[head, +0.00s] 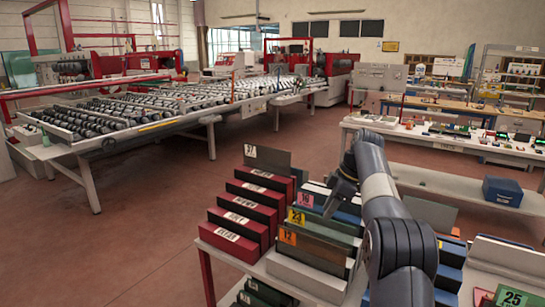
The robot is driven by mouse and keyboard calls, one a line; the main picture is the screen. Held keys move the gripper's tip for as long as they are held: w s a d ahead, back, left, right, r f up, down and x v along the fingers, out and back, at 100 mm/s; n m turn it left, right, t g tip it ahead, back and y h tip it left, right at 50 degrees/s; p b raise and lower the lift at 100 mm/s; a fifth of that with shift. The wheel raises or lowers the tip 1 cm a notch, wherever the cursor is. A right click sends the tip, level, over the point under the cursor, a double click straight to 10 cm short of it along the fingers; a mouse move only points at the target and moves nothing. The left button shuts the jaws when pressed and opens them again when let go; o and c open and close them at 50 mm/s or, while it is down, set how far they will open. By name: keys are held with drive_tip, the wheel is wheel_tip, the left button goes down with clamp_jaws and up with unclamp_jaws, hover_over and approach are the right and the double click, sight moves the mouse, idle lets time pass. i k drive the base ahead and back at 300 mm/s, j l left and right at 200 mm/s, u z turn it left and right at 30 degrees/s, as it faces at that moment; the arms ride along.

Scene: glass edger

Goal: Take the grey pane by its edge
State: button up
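A dark grey pane (273,161) stands upright at the back of the red slotted blocks, with a white number tag at its upper left corner. Its lower part is hidden by the blocks. Another plain grey-brown panel (428,213) shows behind my arm to the right; I cannot tell which of the two is the grey pane meant. My gripper (338,198) points down above the dark green blocks, to the right of the tagged pane and apart from it. It is small and dark, and its fingers cannot be made out clearly.
Red blocks (240,225) with white labels and green blocks with numbered tags (288,237) crowd the rack under my gripper. Blue blocks (450,265) lie right of my arm. A long roller conveyor (130,108) stands at left. Open red-brown floor (140,240) lies between.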

sight(267, 159)
drive_tip(key=i+j+z, duration=0.1)
drive_tip(key=i+j, duration=0.15)
drive_tip(key=i+j+z, duration=0.1)
drive_tip(key=i+j, duration=0.2)
drive_tip(key=i+j+z, duration=0.1)
drive_tip(key=i+j, duration=0.2)
drive_tip(key=i+j+z, duration=0.1)
drive_tip(key=i+j, duration=0.15)
drive_tip(key=j, duration=0.15)
drive_tip(key=i+j+z, duration=0.1)
drive_tip(key=i+j, duration=0.2)
drive_tip(key=i+j+z, duration=0.1)
drive_tip(key=j, duration=0.3)
drive_tip(key=i+j+z, duration=0.1)
drive_tip(key=i+j, duration=0.25)
drive_tip(key=i+j+z, duration=0.1)
drive_tip(key=j, duration=0.4)
drive_tip(key=i, duration=0.1)
